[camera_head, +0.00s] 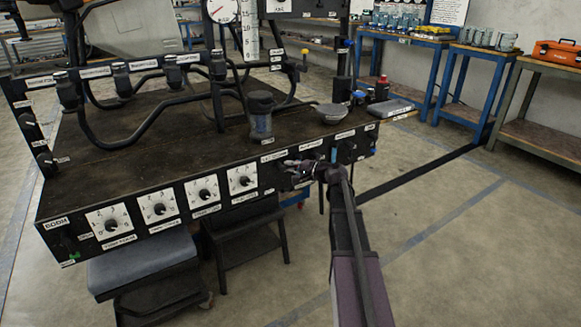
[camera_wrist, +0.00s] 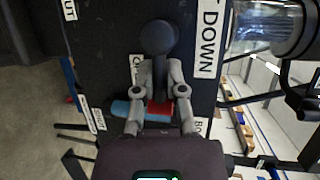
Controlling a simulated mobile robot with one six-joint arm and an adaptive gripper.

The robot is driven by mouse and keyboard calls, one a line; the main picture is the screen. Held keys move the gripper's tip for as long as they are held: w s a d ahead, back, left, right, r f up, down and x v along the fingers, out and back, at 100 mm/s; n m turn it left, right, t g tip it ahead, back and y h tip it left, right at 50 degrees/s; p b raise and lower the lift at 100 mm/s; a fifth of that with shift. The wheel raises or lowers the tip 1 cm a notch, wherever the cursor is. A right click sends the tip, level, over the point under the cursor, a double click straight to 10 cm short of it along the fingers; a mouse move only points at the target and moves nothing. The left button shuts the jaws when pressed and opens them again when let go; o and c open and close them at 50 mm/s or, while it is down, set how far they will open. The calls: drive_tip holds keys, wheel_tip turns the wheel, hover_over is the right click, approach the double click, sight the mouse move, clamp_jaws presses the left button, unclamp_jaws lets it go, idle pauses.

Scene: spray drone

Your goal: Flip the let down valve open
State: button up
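The let down valve has a round black handle (camera_wrist: 158,37) on the dark front panel, beside a white label reading DOWN (camera_wrist: 208,40) in the wrist view. My gripper (camera_wrist: 157,65) has its two grey fingers on either side of the handle's stem, just below the round end. I cannot tell whether the fingers touch the stem. In the head view my gripper (camera_head: 298,168) is at the bench's front panel, right of the row of dials, and covers most of the valve. Part of the LET DOWN label (camera_head: 273,156) shows above it.
A dial (camera_head: 242,178) sits to the left. A blue part (camera_wrist: 122,108) and a red part (camera_wrist: 160,108) show behind my fingers. The floor to the right is clear.

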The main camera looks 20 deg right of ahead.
drive_tip(key=o, duration=0.4)
drive_tip(key=shift+f, duration=0.1)
drive_tip(key=shift+f+m+b, duration=0.2)
drive_tip(key=shift+m+b, duration=0.2)
drive_tip(key=shift+b, duration=0.3)
drive_tip(key=shift+s+d, duration=0.1)
drive_tip(key=p+v, duration=0.3)
drive_tip(key=v, duration=1)
drive_tip(key=s+a+r+n+g+h+p, duration=0.1)
drive_tip(key=s+a+r+n+g+p, duration=0.1)
drive_tip(key=a+r+p, duration=0.3)
drive_tip(key=s+a+r+n+g+p, duration=0.2)
drive_tip(key=a+r+g+p, duration=0.3)
drive_tip(key=a+p, duration=0.4)
drive_tip(key=s+a+r+n+g+h+p, duration=0.1)
drive_tip(key=s+a+r+g+p, duration=0.3)
drive_tip(key=p, duration=1)
drive_tip(key=shift+s+a+r+n+h, duration=0.15)
drive_tip(key=shift+a+r+n, duration=0.3)
drive_tip(key=shift+a, duration=0.3)
drive_tip(key=shift+s+a+r+n+h, duration=0.15)
drive_tip(key=shift+a+r+n, duration=0.25)
drive_tip(key=shift+a, duration=0.35)
